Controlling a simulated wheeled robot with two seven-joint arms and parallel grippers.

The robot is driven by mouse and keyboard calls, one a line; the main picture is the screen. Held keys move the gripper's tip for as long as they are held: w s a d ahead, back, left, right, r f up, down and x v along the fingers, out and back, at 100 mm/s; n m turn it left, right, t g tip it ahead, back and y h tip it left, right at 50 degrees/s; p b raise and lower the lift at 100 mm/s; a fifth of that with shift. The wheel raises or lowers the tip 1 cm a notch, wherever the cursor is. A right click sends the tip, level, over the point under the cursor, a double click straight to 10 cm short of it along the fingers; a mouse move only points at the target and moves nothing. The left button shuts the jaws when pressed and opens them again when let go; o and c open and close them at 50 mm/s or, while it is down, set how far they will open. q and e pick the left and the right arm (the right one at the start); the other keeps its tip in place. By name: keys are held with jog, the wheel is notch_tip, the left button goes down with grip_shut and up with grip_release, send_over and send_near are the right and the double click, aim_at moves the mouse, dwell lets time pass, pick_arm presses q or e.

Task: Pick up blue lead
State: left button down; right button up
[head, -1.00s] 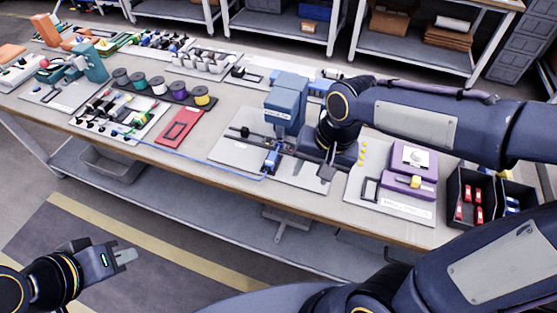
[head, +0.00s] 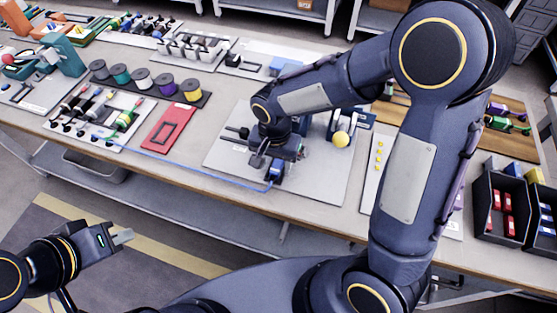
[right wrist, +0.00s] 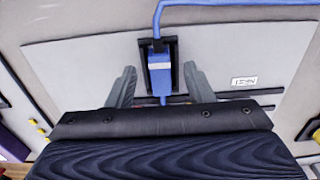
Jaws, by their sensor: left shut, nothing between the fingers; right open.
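The blue lead is a thin blue cable (head: 195,167) along the table's front edge, ending in a blue plug (head: 276,173) on a pale grey board (head: 225,160). In the right wrist view the plug (right wrist: 160,72) sits in a black holder (right wrist: 172,46), with cable leaving at the top. My right gripper (head: 274,161) is open over the board, beside the plug. In the right wrist view its fingers stand on either side of the plug, with gaps visible. My left gripper (head: 123,238) is shut and empty, off the table at lower left.
A red tray (head: 168,128) and a row of wire spools (head: 142,78) lie left of the board. Black bins (head: 501,208) stand at far right. My right arm hides part of the table.

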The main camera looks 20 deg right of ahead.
jog(key=shift+f, duration=0.85)
jog(key=shift+c, duration=0.5)
jog(key=c, duration=0.9)
jog(key=shift+r, duration=0.1)
